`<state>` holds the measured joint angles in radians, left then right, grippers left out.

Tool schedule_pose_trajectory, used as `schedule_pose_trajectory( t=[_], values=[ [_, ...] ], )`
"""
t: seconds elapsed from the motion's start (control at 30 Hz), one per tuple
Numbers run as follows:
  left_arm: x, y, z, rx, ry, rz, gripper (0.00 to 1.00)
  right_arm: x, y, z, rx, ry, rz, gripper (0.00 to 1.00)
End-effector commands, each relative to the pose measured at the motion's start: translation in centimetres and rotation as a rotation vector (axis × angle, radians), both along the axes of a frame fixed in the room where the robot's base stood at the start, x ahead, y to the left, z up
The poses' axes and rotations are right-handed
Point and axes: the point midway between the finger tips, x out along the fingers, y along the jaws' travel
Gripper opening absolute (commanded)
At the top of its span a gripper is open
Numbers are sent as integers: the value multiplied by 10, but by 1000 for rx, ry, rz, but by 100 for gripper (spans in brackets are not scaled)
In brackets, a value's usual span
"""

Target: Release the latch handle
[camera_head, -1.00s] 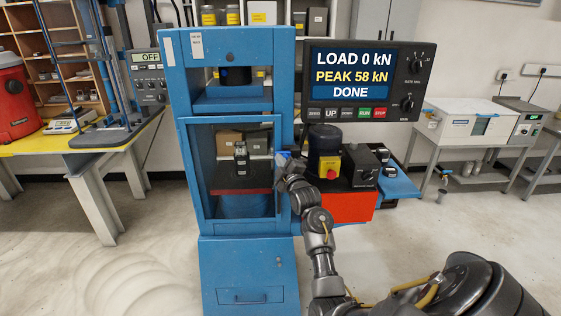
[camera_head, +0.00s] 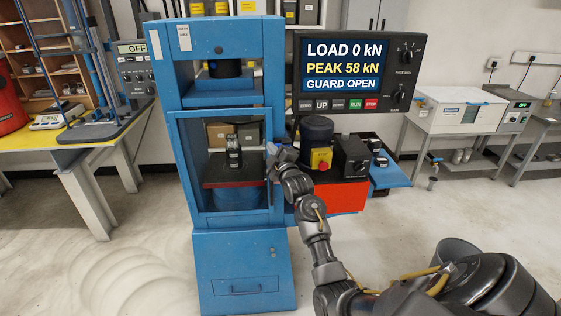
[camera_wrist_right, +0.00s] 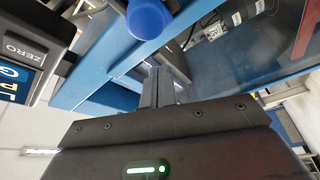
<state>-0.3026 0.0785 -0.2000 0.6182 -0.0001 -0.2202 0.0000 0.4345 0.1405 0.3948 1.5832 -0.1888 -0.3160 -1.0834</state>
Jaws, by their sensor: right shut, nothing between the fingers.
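The blue press (camera_head: 235,255) stands in the middle of the head view with its framed guard door (camera_head: 188,165) on the front. The latch handle shows in the right wrist view as a round blue knob (camera_wrist_right: 149,18), just beyond the fingertips. In the head view a small blue piece (camera_head: 271,148) of it shows beside the gripper, mostly hidden. My right gripper (camera_head: 279,157) is at the right edge of the door. In the right wrist view its fingers (camera_wrist_right: 161,84) are together and empty, near the knob; I cannot tell whether they touch it. My left gripper is out of view.
A red stop button (camera_head: 321,163) and a dark control box (camera_head: 350,155) sit right of my gripper. A dark test piece (camera_head: 234,152) stands inside the press. The floor in front is clear.

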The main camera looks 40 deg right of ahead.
Motion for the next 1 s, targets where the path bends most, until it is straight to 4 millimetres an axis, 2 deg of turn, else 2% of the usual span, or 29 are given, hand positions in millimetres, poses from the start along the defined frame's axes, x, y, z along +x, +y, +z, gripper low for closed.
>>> schedule_pose_trajectory(
  t=[0.03,0.2,0.4,0.6,1.0],
  values=[
    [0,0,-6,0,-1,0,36,-12,3,-6,-3,2,0,0],
    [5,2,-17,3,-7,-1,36,-50,11,-11,-3,-1,-1,0],
    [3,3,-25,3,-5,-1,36,-81,19,-14,-3,0,-1,0],
    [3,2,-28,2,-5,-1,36,-95,23,-15,-1,-1,0,0],
    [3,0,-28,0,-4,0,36,-97,23,-14,0,-1,0,0]
  ],
)
